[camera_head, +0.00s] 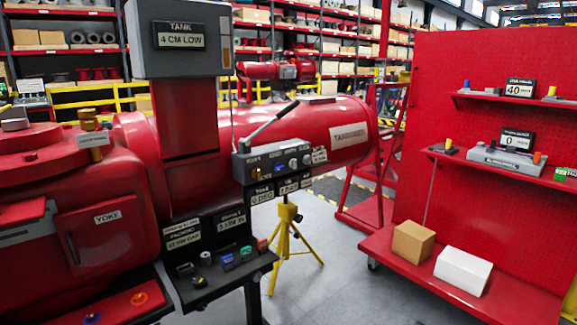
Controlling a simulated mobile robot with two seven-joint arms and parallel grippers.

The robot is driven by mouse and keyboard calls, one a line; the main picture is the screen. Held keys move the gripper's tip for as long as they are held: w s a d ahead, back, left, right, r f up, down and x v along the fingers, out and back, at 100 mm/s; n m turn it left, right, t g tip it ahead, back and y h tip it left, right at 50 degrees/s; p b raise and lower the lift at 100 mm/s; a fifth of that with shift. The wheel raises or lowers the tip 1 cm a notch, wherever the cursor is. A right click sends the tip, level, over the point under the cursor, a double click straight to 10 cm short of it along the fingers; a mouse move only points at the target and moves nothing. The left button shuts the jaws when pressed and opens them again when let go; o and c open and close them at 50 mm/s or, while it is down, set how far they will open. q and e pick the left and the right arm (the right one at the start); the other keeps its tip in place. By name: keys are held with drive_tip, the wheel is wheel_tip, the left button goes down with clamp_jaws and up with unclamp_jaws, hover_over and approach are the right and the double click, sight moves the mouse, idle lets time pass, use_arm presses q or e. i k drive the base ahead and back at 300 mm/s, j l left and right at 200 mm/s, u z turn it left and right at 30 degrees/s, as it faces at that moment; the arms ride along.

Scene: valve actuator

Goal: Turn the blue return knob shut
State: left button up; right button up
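A grey control block (272,158) with a lever handle (271,124) stands at the middle of the head view, in front of the long red cylinder (345,125). A row of small knobs lies along its front face: a brass-coloured one (256,177) at the left, a bluish one (280,169) near the middle, and paler ones (306,159) to the right. The labels above them are too small to read, so I cannot confirm which knob is the return knob or how far it is turned. Neither of my grippers shows in this view.
A dark shelf (200,298) with small coloured parts is below and left of the block. The large red yoke housing (105,245) fills the left. A yellow tripod (287,232) stands under the block. A red pegboard rack (500,60) stands right; grey floor (345,275) is open between.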

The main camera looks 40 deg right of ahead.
sight(278, 167)
drive_tip(key=i+l, duration=0.15)
drive_tip(key=l, duration=0.25)
drive_tip(key=i+l, duration=0.1)
drive_tip(key=l, duration=0.35)
drive_tip(key=i+l, duration=0.15)
drive_tip(key=l, duration=0.25)
drive_tip(key=i+l, duration=0.1)
drive_tip(key=l, duration=0.3)
drive_tip(key=i+l, duration=0.15)
drive_tip(key=l, duration=0.3)
